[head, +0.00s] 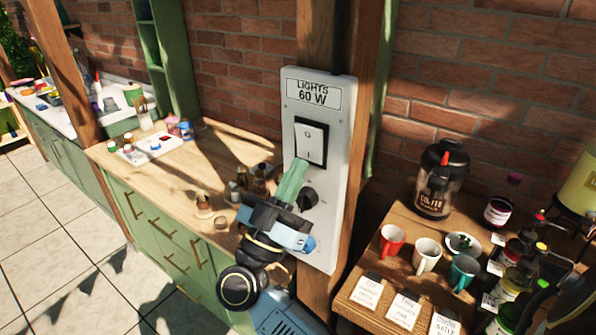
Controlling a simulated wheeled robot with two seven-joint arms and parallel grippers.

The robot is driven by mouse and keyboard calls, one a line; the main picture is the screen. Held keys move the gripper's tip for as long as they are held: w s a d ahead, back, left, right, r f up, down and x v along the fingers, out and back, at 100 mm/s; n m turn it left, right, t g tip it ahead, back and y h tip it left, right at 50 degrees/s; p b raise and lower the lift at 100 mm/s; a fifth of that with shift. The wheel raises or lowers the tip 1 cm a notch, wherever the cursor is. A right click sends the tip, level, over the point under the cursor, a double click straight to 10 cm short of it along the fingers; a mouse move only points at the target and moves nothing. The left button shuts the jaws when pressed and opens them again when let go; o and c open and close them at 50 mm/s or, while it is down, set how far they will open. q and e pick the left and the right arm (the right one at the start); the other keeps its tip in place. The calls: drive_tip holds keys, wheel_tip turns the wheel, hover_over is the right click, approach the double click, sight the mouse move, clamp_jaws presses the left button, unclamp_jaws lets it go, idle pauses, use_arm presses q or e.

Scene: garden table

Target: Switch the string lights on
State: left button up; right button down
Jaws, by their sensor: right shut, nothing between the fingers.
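A white control panel (343,150) labelled "LIGHTS 60 W" is fixed to a wooden post. It carries a white rocker switch (310,142) in a black frame, with a 0 mark at the top and an I mark at the bottom. A black round knob (308,198) sits lower on the panel. My right gripper (298,168) is shut and empty, its green fingertips just below and left of the rocker's lower edge. I cannot tell whether they touch the panel. The string lights and my left gripper are not in view.
A wooden table (350,290) at the right holds a coffee jar (440,182), cups (426,254), price cards and bottles. A wooden counter (225,150) with small bottles and a paint tray (153,147) stands behind my arm at the left. Tiled floor is clear at the lower left.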

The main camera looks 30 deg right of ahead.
drive_tip(key=b+v, duration=0.3)
drive_tip(key=v, duration=0.9)
drive_tip(key=shift+s+f, duration=0.1)
drive_tip(key=shift+f, duration=0.1)
